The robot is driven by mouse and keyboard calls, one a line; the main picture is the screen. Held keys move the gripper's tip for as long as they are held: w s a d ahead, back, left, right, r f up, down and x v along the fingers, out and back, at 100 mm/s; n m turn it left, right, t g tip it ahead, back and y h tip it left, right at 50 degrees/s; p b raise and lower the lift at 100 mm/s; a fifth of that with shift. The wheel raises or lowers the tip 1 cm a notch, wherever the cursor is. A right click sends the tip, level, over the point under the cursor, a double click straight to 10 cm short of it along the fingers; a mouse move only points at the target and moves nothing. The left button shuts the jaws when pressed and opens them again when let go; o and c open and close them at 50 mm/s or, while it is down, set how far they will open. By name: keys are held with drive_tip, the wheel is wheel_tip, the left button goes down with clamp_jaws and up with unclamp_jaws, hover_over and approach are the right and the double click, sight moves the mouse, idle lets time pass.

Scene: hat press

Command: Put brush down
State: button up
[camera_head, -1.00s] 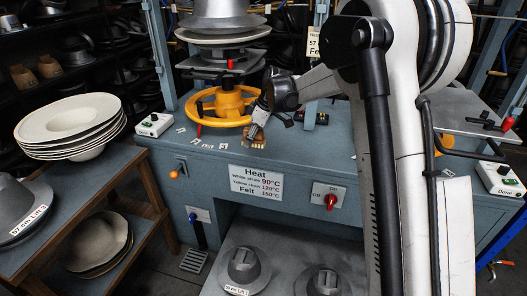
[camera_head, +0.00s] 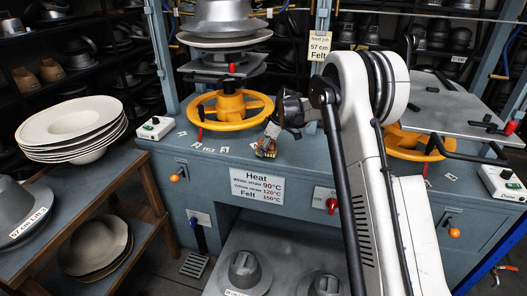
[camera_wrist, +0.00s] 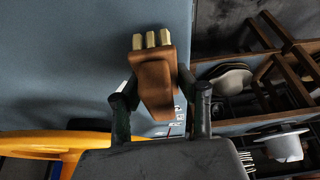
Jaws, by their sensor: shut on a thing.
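The brush (camera_head: 266,149) is a small brown block with pale bristle tufts. My gripper (camera_head: 272,132) is shut on it, over the front part of the blue-grey bench top (camera_head: 222,158). In the wrist view the brush (camera_wrist: 155,85) sits between the two dark fingers of my gripper (camera_wrist: 158,98), its tufts pointing away from the palm. I cannot tell whether the brush touches the bench top.
A yellow handwheel (camera_head: 230,104) under the left press stands just behind and left of my gripper. Another yellow wheel (camera_head: 408,143) is at right, partly behind my arm. Small white labels lie on the bench. A hat stack (camera_head: 72,125) stands on the left cart.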

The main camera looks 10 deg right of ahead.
drive_tip(key=shift+f, duration=0.4)
drive_tip(key=shift+f+b, duration=0.35)
drive_tip(key=shift+s+f, duration=0.1)
drive_tip(key=shift+f, duration=0.15)
drive_tip(key=o, duration=0.8)
drive_tip(key=shift+s, duration=0.1)
drive_tip(key=o, duration=0.4)
drive_tip(key=shift+a+f, duration=0.1)
drive_tip(key=shift+f, duration=0.1)
drive_tip(key=shift+r, duration=0.1)
drive_tip(key=shift+r, duration=0.1)
